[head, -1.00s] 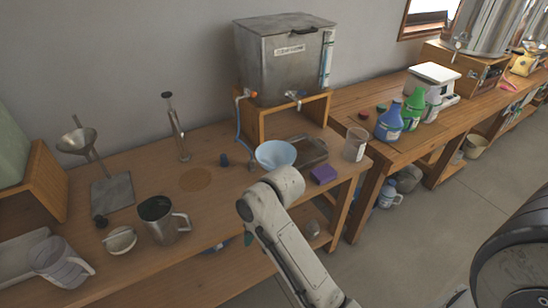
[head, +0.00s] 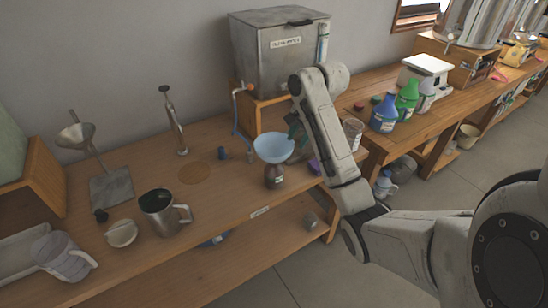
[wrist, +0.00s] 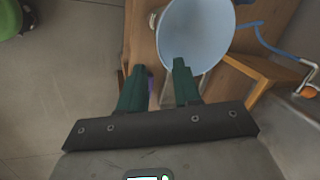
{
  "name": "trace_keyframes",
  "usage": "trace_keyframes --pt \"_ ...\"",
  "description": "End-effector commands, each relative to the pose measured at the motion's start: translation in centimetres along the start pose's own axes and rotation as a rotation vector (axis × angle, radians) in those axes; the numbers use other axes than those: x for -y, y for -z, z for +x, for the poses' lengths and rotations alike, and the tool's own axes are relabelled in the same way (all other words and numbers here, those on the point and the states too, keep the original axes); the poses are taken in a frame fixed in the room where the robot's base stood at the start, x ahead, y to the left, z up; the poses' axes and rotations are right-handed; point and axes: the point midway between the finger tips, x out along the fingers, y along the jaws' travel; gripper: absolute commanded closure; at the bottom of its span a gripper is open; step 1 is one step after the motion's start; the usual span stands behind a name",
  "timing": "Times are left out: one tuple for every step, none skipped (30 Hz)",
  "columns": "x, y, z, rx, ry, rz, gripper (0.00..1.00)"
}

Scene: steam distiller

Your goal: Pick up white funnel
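The funnel (head: 273,147), pale bluish white, sits mouth up above a dark bottle (head: 274,179) near the front of the workbench. I cannot tell how far its stem reaches into the bottle. My gripper (head: 298,134) is at the funnel's right side in the head view, partly hidden by my arm. In the wrist view the funnel (wrist: 196,32) fills the top middle. My gripper (wrist: 160,66) is open there, its green fingers apart. The right finger overlaps the funnel's bowl and the left finger is outside the rim. I cannot tell if either touches it.
A steel tank (head: 280,55) on a wooden stand is behind, with a blue hose (head: 237,118). A steel jug (head: 163,213), metal funnel (head: 76,136) and hand pump (head: 173,120) stand to the left. A purple block (head: 314,166) and clear beaker (head: 352,134) are close on the right.

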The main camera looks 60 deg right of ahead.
Motion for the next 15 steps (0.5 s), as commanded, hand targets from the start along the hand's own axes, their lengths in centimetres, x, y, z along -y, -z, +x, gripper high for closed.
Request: trace_keyframes --pt "-0.1 -0.1 1.4 0.002 -0.001 -0.002 0.67" --pt "-0.1 -0.1 1.9 0.002 0.000 -0.002 0.67" --pt "-0.1 -0.1 2.4 0.002 -0.001 -0.002 0.67" --pt "-0.1 -0.1 2.7 0.001 -0.001 -0.002 0.67" --pt "-0.1 -0.1 2.9 0.001 0.000 -0.002 0.67" --pt "0.0 -0.1 3.0 0.000 0.000 -0.002 0.67" --pt "0.0 -0.1 3.2 0.000 0.001 -0.002 0.67" --pt "0.1 -0.1 3.3 0.000 0.000 -0.001 0.67" --pt "0.1 -0.3 3.6 0.001 -0.002 -0.001 0.67" --pt "0.1 -0.3 4.0 0.001 -0.002 -0.001 0.67" --pt "0.1 -0.4 4.4 0.001 -0.003 0.000 0.67" --pt "0.2 -0.6 5.0 0.002 -0.003 -0.001 0.67" --pt "0.2 -0.7 5.4 0.002 -0.003 -0.002 0.67" --pt "0.2 -0.8 5.9 0.002 -0.003 -0.002 0.67" --pt "0.2 -0.8 6.5 0.001 -0.003 0.000 0.67"
